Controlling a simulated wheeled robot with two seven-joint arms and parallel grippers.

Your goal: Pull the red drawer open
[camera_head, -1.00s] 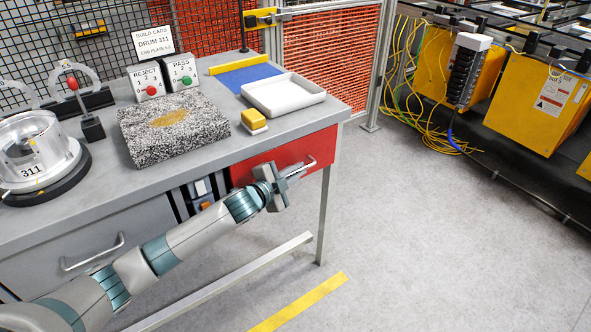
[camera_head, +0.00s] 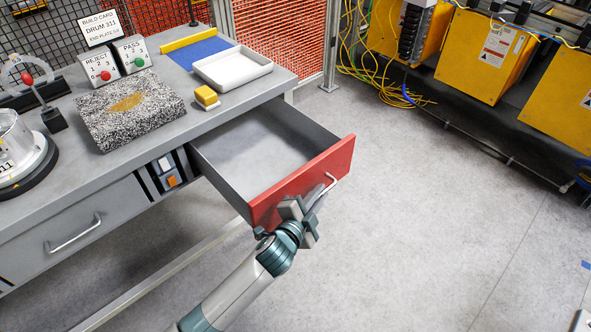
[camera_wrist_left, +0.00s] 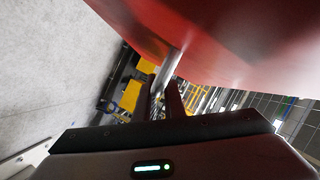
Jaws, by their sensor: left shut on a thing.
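The red drawer (camera_head: 304,182) stands well out from the right end of the grey workbench, and its grey inside shows empty. Its metal bar handle (camera_head: 329,184) is on the red front. My left gripper (camera_head: 308,205) is shut on the handle at the drawer front. In the left wrist view the handle (camera_wrist_left: 167,68) runs between the fingers (camera_wrist_left: 169,97), close under the red front (camera_wrist_left: 230,45). My right gripper is not in view.
The workbench (camera_head: 105,185) carries a speckled block (camera_head: 130,106), a white tray (camera_head: 232,67) and a yellow-topped block (camera_head: 206,97). A closed grey drawer (camera_head: 75,225) is at left. The floor (camera_head: 420,220) right of the red drawer is clear. Yellow cabinets (camera_head: 487,50) stand behind.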

